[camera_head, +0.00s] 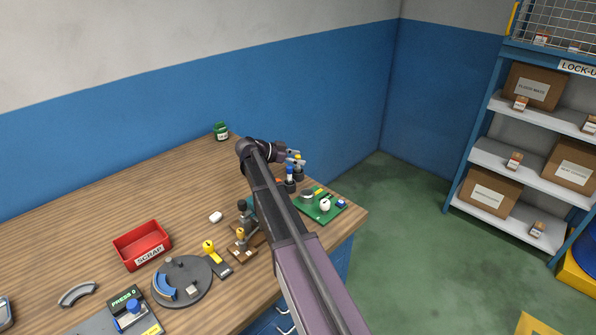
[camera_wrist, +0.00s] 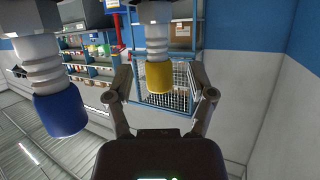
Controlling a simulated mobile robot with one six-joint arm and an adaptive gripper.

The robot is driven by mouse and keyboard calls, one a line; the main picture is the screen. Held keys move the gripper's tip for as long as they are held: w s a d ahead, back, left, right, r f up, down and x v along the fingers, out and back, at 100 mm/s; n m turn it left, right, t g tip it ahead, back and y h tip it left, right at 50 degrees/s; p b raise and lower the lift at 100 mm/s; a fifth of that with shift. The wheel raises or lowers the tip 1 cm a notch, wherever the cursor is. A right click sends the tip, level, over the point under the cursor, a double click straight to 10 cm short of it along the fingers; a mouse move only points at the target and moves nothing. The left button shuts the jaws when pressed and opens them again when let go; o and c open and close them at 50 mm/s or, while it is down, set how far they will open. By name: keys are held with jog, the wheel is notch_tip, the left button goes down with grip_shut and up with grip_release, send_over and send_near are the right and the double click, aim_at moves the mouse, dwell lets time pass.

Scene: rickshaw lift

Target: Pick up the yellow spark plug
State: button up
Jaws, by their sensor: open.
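The yellow spark plug (camera_wrist: 158,72) has a yellow cap and a pale ribbed body. In the wrist view, which is upside down, its cap lies between my open fingers (camera_wrist: 160,78). I cannot tell whether they touch it. In the head view my gripper (camera_head: 294,156) is at the yellow cap (camera_head: 298,157), at the far right part of the bench, and partly covers the plug. A blue-capped spark plug (camera_wrist: 60,112) stands beside it, and also shows in the head view (camera_head: 290,172). Both appear upright.
The wooden bench (camera_head: 120,200) holds a green circuit board (camera_head: 318,206) right of the plugs, a red scrap bin (camera_head: 142,245), a round grey fixture (camera_head: 182,282) and a green jar (camera_head: 221,131). A blue wall runs behind. My arm hides part of the bench.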

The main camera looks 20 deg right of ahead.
dwell(0.3)
grip_shut()
jog(key=shift+r, duration=0.1)
notch_tip(320, 180, up, 10)
jog(key=p, duration=1)
dwell(0.8)
